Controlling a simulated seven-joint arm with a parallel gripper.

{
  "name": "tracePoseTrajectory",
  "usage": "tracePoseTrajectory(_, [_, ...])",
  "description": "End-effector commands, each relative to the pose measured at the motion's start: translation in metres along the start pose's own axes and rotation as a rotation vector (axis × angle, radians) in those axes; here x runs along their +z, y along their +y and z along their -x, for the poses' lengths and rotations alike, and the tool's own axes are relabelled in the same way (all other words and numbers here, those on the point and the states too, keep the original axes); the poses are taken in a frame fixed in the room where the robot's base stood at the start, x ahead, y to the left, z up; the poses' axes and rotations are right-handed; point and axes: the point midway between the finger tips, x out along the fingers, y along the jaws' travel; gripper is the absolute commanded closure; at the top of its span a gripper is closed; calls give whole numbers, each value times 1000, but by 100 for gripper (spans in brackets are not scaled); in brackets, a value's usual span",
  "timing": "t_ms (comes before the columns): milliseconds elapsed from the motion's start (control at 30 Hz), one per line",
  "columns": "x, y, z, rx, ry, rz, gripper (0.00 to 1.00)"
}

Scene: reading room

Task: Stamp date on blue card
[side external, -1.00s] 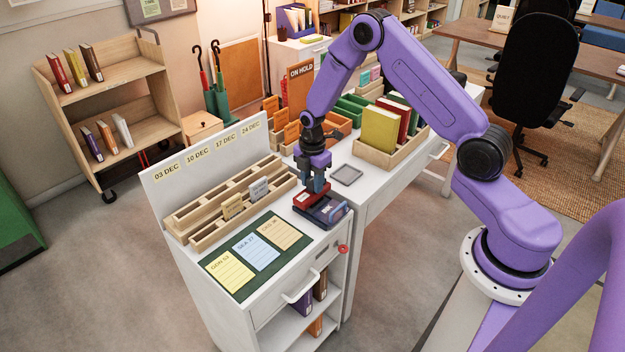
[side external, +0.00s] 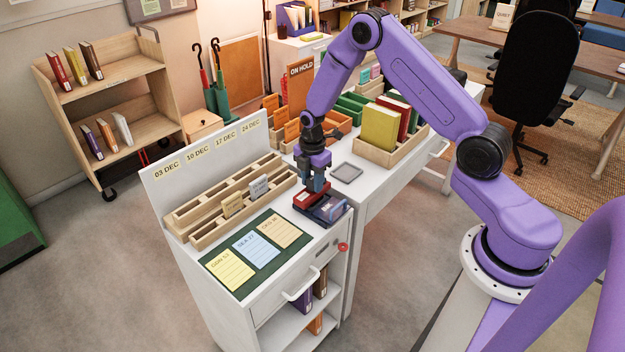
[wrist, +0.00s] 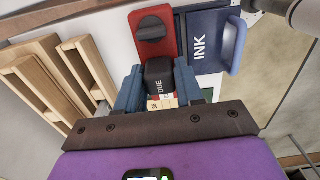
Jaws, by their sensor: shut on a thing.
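The blue card (side external: 256,250) lies flat on a dark green mat (side external: 241,291), between a yellow card (side external: 230,270) and a tan card (side external: 281,232). My gripper (side external: 315,186) is at the back right end of the white cabinet top, away from the cards. In the wrist view its blue fingers (wrist: 160,97) are shut on a black stamp (wrist: 158,75) marked DUE. The stamp is close to a red block with a black knob (wrist: 152,30) and a dark blue ink pad (wrist: 203,40) marked INK. Its underside is hidden, and contact cannot be told.
A wooden rack (side external: 190,213) with small cards stands left of the mat, before a white board with December dates (side external: 205,150). A grey tray (side external: 346,173) and a wooden book box (side external: 371,157) are on the desk behind.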

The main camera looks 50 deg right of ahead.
Motion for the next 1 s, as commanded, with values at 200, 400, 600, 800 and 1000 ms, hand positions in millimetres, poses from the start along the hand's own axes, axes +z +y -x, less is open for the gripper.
tracePoseTrajectory(200, [0, 0, -1, 0, 0, 0, 83])
tracePoseTrajectory(400, [0, -1, -2, -1, 0, 0, 83])
tracePoseTrajectory(600, [0, 0, 4, -1, 0, 0, 83])
tracePoseTrajectory(800, [0, 0, 18, 1, 0, -1, 83])
tracePoseTrajectory(1000, [0, 0, 32, 2, 0, 0, 83])
